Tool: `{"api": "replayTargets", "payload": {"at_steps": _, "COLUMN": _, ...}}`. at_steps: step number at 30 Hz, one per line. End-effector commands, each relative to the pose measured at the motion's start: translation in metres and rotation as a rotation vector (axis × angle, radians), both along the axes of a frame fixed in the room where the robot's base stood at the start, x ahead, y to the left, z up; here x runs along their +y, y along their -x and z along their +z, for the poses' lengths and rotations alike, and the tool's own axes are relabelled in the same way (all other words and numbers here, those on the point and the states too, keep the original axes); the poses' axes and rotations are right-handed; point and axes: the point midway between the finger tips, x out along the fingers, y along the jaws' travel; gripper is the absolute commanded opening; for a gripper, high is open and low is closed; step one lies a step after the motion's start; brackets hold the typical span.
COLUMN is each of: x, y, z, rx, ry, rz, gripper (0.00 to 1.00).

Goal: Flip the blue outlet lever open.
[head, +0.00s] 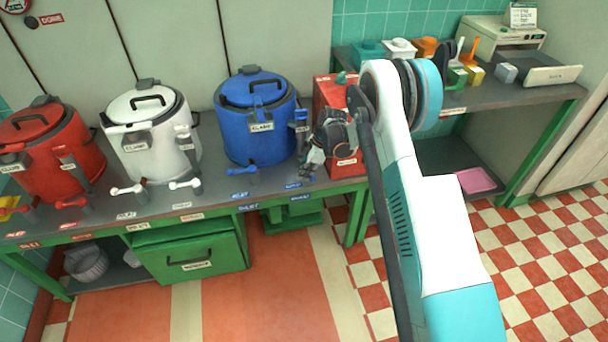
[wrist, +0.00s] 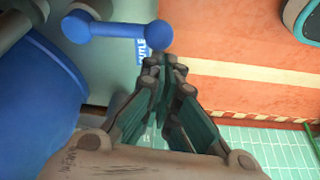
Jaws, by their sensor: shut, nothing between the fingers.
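The blue kettle (head: 257,138) stands on the grey bench, its lid on. The blue outlet lever (head: 242,170) sticks out low at its front and lies roughly level across the picture. In the wrist view the lever (wrist: 121,29) is a bar with a round knob at each end, beside the blue kettle wall (wrist: 40,110). My gripper (head: 309,172) is to the right of the lever, by the kettle's right side. In the wrist view my gripper's fingers (wrist: 165,65) are together and empty, just below the lever's right knob. I cannot tell whether they touch it.
A red box (head: 330,95) stands right behind my gripper. A white kettle (head: 150,140) and a red kettle (head: 50,155) stand to the left with their own levers. A blue clamp piece (head: 300,118) is on the blue kettle's right. The checkered floor is clear.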

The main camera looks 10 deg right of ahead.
Motion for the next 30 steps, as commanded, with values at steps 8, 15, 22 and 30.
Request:
{"api": "replayTargets", "payload": {"at_steps": 8, "x": -0.014, "y": 0.001, "z": 0.037, "rx": 0.0, "ry": 0.0, "rz": -0.002, "gripper": 0.0}}
{"api": "replayTargets", "payload": {"at_steps": 15, "x": -0.024, "y": 0.002, "z": 0.063, "rx": 0.0, "ry": 0.0, "rz": -0.001, "gripper": 0.0}}
{"api": "replayTargets", "payload": {"at_steps": 22, "x": -0.025, "y": 0.002, "z": 0.069, "rx": 0.0, "ry": 0.0, "rz": 0.0, "gripper": 0.0}}
{"api": "replayTargets", "payload": {"at_steps": 30, "x": -0.025, "y": 0.002, "z": 0.068, "rx": 0.0, "ry": 0.0, "rz": 0.0, "gripper": 0.0}}
